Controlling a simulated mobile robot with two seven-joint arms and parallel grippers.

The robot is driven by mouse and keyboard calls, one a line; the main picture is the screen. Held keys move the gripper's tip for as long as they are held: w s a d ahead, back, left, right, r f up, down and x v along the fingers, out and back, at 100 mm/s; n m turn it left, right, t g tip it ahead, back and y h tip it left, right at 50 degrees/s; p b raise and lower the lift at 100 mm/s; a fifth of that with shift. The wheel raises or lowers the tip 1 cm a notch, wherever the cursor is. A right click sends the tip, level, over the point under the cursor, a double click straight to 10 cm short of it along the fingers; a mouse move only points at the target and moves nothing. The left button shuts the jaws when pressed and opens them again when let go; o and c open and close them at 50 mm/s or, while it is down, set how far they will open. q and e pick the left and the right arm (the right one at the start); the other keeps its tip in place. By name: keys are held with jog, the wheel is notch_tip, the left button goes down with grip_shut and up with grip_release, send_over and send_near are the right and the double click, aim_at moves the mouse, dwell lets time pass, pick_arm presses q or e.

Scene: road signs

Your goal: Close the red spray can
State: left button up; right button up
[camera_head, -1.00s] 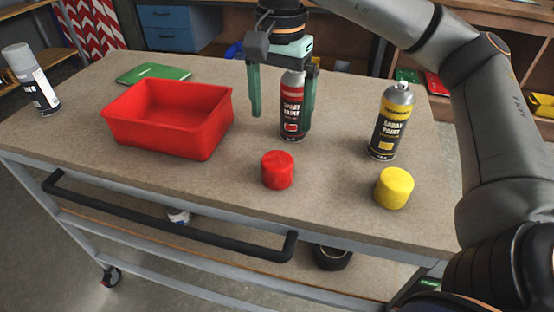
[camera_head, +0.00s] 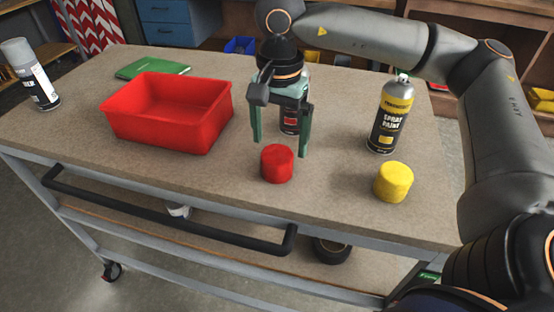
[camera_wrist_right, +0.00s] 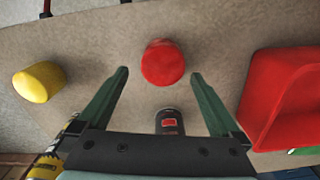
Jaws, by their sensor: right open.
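The red spray can (camera_head: 289,118) stands upright on the table, mostly hidden behind my right gripper in the head view. Its lower body also shows in the right wrist view (camera_wrist_right: 169,122). A loose red cap (camera_head: 277,164) sits on the table in front of it. In the right wrist view the red cap (camera_wrist_right: 162,62) lies just beyond the fingertips, about midway between them. My right gripper (camera_head: 280,147) is open and empty, pointing down above and slightly behind the cap. My left gripper is not in view.
A yellow spray can (camera_head: 386,128) and a loose yellow cap (camera_head: 393,182) stand on the right. A red bin (camera_head: 160,125) is on the left, with a green book (camera_head: 150,68) behind it. A white-grey can (camera_head: 38,85) stands at the far left. The table's front edge is clear.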

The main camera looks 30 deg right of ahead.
aim_at(277, 154)
jog(key=shift+f, duration=0.15)
notch_tip(277, 154, down, 5)
jog(key=shift+w+a+r, duration=0.1)
jog(key=shift+a, duration=0.05)
jog(key=c, duration=1.1)
jog(key=shift+c, duration=0.2)
